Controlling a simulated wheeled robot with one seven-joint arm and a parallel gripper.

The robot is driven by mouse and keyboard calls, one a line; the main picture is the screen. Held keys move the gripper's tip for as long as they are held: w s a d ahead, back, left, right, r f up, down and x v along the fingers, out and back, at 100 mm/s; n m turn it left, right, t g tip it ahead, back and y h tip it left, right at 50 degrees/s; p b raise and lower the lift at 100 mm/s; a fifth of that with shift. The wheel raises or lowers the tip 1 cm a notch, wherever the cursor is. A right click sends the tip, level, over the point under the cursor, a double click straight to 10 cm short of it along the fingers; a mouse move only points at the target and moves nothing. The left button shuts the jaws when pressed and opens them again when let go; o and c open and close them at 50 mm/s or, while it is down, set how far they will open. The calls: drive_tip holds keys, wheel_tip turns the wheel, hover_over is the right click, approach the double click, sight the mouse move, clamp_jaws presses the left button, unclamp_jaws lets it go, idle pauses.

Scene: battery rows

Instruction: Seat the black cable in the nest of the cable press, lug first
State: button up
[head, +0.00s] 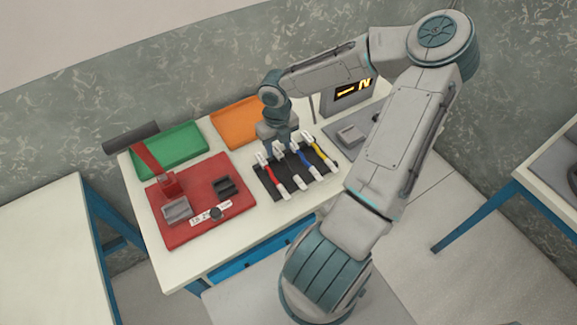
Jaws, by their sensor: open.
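My gripper (283,150) points down over the back edge of a black cable mat (265,186). Its fingers are small and partly hidden, and I see nothing held between them. Several cables with white ends lie side by side on the mat, among them a red one, a blue one and a yellow one. The black cable seems to lie between the red and blue ones, hard to tell from the dark mat. A red base plate (208,180) at the left carries a red lever, a grey block (177,210) and a dark slotted block (225,187). I cannot tell which is the nest.
A green tray (170,150) and an orange tray (235,122) lie along the back. A grey device with a lit display (352,92) stands at the back right, near a grey plate with a block (351,134). The white table (190,265) is clear along its front edge.

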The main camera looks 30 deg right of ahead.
drive_tip(key=shift+f, duration=1.1)
clamp_jaws()
drive_tip(key=shift+r, duration=0.15)
